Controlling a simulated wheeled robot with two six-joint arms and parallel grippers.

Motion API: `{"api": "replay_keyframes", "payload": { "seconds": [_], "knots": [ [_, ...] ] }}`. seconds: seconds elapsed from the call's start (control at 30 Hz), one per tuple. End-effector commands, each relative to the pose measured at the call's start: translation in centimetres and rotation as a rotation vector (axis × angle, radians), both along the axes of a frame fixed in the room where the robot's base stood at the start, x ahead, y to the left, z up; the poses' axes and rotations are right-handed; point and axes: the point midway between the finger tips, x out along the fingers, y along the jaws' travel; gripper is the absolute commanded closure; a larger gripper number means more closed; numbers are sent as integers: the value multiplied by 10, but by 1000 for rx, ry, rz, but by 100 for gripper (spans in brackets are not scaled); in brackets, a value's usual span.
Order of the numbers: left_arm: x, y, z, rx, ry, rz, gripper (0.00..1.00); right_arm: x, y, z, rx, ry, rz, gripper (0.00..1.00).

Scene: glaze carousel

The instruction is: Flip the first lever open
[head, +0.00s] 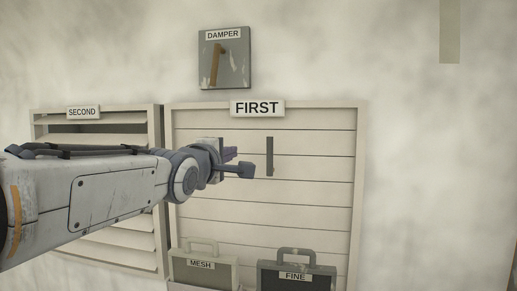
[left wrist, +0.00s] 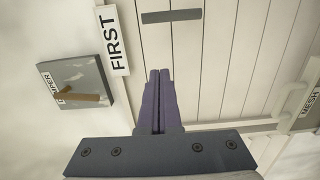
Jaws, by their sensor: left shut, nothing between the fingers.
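The FIRST shutter (head: 320,205) is a cream panel with its horizontal slats lying flat and closed. Its lever is a dark grey bar (head: 269,156), upright on the slats in the head view. In the left wrist view the lever (left wrist: 171,16) shows at the top, beyond the fingertips. My left gripper (head: 231,154) is just left of the lever in the head view. Its purple fingers (left wrist: 160,73) are shut together and empty, with a visible gap between them and the lever in the left wrist view. My right gripper is in neither view.
The SECOND shutter (head: 135,245), with tilted slats, is partly behind my left arm. A grey DAMPER plate (head: 236,72) with a brown handle hangs above. MESH (head: 218,273) and FINE (head: 318,279) cases stand below the FIRST shutter. The wall at right is mostly bare.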

Motion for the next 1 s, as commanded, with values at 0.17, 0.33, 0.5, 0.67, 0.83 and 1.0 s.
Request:
{"api": "replay_keyframes", "payload": {
  "seconds": [0.17,0.33,0.5,0.67,0.83,1.0],
  "knots": [
    [9,-1,1,0,2,1,100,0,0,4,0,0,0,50],
    [36,-7,3,1,4,3,100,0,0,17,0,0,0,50],
    [73,-15,3,1,5,4,100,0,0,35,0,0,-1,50],
    [100,-26,5,0,1,1,100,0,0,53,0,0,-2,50],
    [97,-42,3,0,2,2,100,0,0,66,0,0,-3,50],
    [97,-57,3,-1,0,1,100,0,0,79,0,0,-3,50]
  ]
}}
